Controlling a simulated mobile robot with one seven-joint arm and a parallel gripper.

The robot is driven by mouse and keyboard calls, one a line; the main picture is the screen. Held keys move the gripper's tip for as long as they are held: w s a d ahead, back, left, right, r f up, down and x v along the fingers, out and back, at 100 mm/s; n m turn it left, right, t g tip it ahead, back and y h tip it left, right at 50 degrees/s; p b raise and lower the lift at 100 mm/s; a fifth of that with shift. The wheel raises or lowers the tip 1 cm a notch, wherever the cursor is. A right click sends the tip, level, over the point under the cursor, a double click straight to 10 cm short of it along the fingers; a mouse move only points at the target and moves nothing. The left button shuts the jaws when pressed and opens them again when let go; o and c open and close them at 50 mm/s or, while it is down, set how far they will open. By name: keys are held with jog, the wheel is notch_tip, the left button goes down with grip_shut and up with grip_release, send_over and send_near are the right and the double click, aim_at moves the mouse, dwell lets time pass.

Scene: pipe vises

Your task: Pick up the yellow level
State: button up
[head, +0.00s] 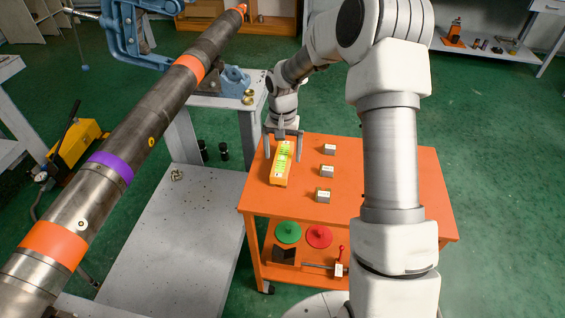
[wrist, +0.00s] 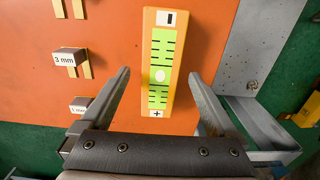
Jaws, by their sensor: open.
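The yellow level (head: 282,163) lies on the orange cart top (head: 400,170), near its left edge in the head view. It is a long block with a green scale face and a round pale bubble. In the wrist view the level (wrist: 172,103) shows from above, with a minus mark at its far end and a plus mark at its near end. My gripper (head: 283,150) is above the cart at the level's far end. In the wrist view my gripper (wrist: 160,80) is open, one finger on each side of the level, with gaps between. Nothing is held.
Several small grey blocks (head: 327,171) stand right of the level; one is marked 3 mm (wrist: 70,57). A long pipe (head: 130,150) with coloured bands crosses the left. A blue vise (head: 130,40) stands behind. The cart's right half looks clear.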

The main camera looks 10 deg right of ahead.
notch_tip(320, 180, down, 3)
jog(key=shift+r, duration=0.2)
grip_shut()
dwell(0.3)
